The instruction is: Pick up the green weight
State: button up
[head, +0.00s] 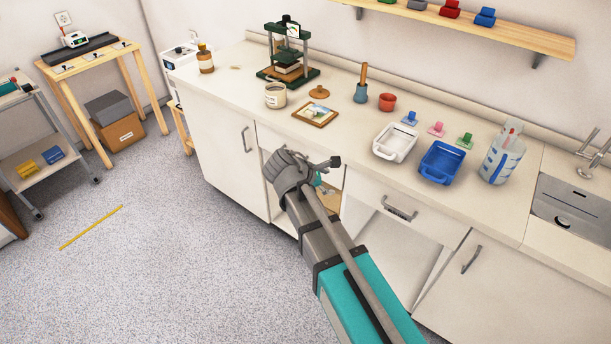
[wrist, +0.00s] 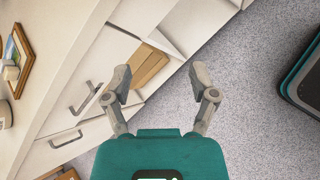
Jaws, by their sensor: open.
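A small green piece (head: 465,140) stands on the counter behind the blue tray, in a row with a pink and a blue piece of like shape. Another green block is cut off by the top edge on the wall shelf (head: 530,38). The pieces are too small for me to tell which is the green weight. My gripper (wrist: 160,74) is open and empty in the wrist view, its fingers spread over the cabinet fronts and floor.
The grey floor (head: 150,250) at left is largely free.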

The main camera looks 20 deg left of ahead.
jog(key=s+d+f+m+g+y, duration=0.2)
jog(key=d+m, duration=0.5)
jog(key=d, duration=0.5)
jog(key=s+d+f+m+g+y, duration=0.1)
jog(key=s+d+f+m+g, duration=0.1)
jog(key=d+m, duration=0.6)
jog(key=s+d+f+m+g+y, duration=0.2)
jog(key=d+m, duration=0.6)
jog(key=d, duration=0.8)
jog(key=shift+g+y, duration=0.3)
jog(key=shift+g, duration=0.6)
jog(key=shift+f, duration=0.1)
